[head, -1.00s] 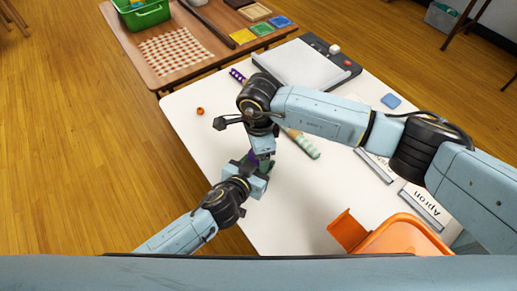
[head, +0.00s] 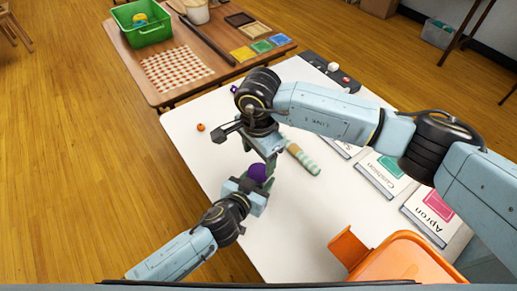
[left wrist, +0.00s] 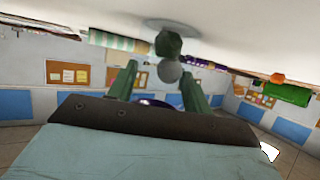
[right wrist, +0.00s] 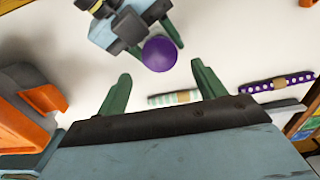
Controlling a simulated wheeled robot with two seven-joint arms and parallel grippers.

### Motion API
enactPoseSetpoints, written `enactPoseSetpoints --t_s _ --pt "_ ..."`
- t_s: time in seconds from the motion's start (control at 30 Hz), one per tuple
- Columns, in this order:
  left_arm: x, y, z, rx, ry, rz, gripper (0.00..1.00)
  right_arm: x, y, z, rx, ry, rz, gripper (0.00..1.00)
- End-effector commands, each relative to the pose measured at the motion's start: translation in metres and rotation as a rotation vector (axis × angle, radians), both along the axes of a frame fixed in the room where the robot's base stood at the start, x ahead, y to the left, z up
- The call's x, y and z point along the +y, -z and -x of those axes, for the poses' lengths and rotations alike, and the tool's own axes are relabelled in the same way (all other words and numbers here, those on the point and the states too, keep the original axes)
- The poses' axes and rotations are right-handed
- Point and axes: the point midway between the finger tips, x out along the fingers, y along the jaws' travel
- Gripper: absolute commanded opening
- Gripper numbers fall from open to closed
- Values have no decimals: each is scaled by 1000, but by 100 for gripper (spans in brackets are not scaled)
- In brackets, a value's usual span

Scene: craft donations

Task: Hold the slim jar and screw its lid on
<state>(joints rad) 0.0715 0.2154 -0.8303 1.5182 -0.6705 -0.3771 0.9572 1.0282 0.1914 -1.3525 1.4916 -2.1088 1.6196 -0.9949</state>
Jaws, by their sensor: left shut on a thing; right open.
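A round purple lid (head: 257,172) shows at my left gripper (head: 250,187); it also shows from above in the right wrist view (right wrist: 160,54). My left gripper is shut on the slim jar, which the lid and fingers mostly hide. I cannot tell whether the lid is seated or turned tight. My right gripper (head: 268,158) is close above and beside the lid. In the right wrist view its fingers (right wrist: 162,90) are apart and empty, with the lid beyond their tips. In the left wrist view a grey rounded form lies between the left fingers (left wrist: 158,82); its identity is unclear.
A small orange ball (head: 201,127) and a striped green roll (head: 302,160) lie on the white table (head: 300,220). Label cards, including Apron (head: 432,212), lie at right by an orange bin (head: 400,258). A brown table with a green basket (head: 141,25) stands behind.

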Motion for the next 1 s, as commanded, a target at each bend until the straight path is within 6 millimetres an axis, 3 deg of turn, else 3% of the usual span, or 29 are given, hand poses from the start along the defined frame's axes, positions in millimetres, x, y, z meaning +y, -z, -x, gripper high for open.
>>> enactPoseSetpoints --t_s 0.2,0.4,0.6,1.0 --pt "0 0 0 0 0 0 0 0 -13 0 -2 -401 0 69" --pt "0 0 0 0 0 0 0 0 -21 0 -1 -660 1 69" --pt "0 0 0 0 0 0 0 0 -24 0 -1 -759 0 69" --pt "0 0 0 0 0 0 0 0 -21 1 0 -763 0 69"
